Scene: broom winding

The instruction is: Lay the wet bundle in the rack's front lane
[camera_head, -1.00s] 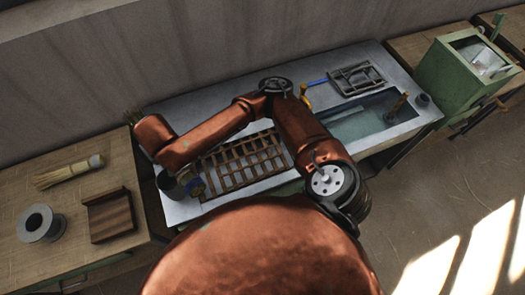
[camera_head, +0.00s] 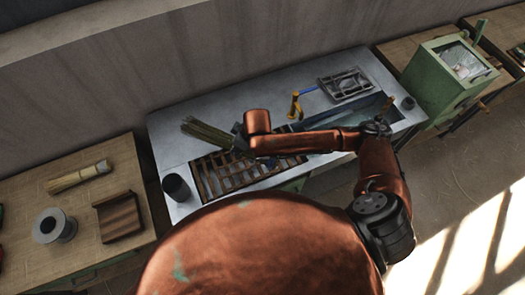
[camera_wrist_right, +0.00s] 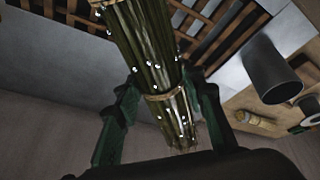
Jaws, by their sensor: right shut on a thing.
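The wet bundle (camera_head: 205,131) is a sheaf of green-brown stalks. In the right wrist view, the bundle (camera_wrist_right: 145,40) carries water droplets and has a tie band around it. My right gripper (camera_wrist_right: 164,88) has its green fingers on both sides of the bundle and is shut on it. In the head view, my right arm mostly hides this gripper, and the bundle sticks out to the left, near the rack's back edge. The slatted wooden rack (camera_head: 222,180) lies on the metal counter, partly covered by my arm. I cannot tell the bundle's height above it. My left gripper is out of view.
A dark cup (camera_head: 175,187) stands just left of the rack. A water basin (camera_head: 368,108) and a yellow tap (camera_head: 296,104) are to the right. The left wooden table holds a brush (camera_head: 78,177), a spool (camera_head: 54,226) and a brown tray (camera_head: 119,216).

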